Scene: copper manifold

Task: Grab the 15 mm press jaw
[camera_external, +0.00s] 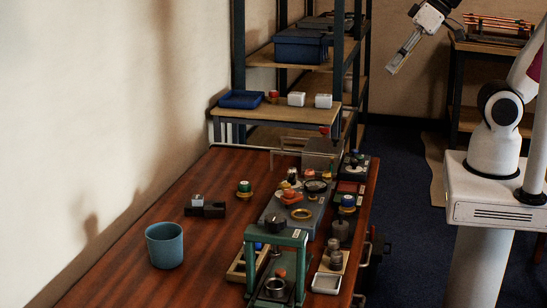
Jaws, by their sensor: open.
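My gripper (393,68) is at the top right, high in the air and well away from the table. It is open and nothing shows between its fingers. I cannot tell which thing is the 15 mm press jaw; labels and sizes are too small to read. A dark block with a silvery piece on it (205,208) lies on the left part of the wooden table (150,210). Several small dark and metal parts sit on a grey tray (268,212) in the table's middle right. A green press frame (248,252) stands at the front.
A teal cup (165,246) stands at the left. A small green and blue part (244,187) sits behind it. A white dish (327,283) is at the front right. A shelf rack (240,50) with blue bins stands behind. The table's left side is mostly clear.

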